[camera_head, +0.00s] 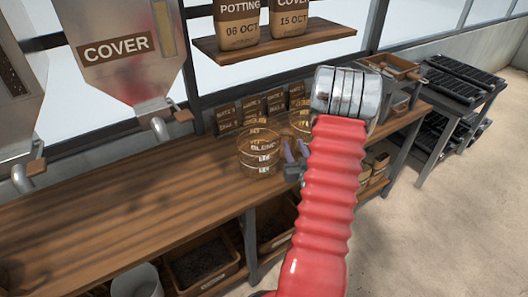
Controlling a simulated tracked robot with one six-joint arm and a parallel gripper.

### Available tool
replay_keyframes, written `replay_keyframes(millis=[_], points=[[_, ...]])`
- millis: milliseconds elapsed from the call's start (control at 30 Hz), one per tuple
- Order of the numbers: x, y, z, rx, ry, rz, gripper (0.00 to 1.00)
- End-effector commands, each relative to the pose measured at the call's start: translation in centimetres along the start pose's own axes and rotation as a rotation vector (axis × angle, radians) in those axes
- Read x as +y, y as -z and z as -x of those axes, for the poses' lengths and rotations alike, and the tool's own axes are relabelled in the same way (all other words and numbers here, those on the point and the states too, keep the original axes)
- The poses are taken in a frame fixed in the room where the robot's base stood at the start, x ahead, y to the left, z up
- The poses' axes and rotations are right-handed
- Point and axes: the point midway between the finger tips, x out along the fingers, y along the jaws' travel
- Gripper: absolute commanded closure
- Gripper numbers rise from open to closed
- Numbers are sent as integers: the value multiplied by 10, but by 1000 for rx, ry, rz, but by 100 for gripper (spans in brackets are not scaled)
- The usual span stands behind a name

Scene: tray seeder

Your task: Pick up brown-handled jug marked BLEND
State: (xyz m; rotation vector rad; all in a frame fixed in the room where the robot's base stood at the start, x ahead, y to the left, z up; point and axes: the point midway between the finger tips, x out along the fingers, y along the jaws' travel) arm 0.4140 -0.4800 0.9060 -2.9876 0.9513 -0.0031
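A clear jug marked BLEND (259,164) stands upright on the wooden bench, left of my red arm. Its handle cannot be made out. My gripper (296,149) is just right of the jug, low over the bench. Its two purple fingers stand apart with a gap between them, and I see nothing held. Whether a finger touches the jug is too small to tell. A second clear jug (299,119) stands behind, partly hidden by my arm.
Brown labelled packets (252,108) stand at the back of the bench (120,205). A hopper marked COVER (120,60) hangs at left. A shelf (275,42) holds bags above. The bench's left part is clear. Black trays (460,75) lie on a rack at right.

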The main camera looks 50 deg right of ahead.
Motion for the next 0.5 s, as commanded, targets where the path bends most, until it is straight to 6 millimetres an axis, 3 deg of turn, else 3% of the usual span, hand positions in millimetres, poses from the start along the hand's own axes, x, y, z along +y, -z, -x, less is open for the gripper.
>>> replay_keyframes(millis=[367,500], points=[[0,0,-3,0,0,0,66],[0,1,-13,2,0,1,66]])
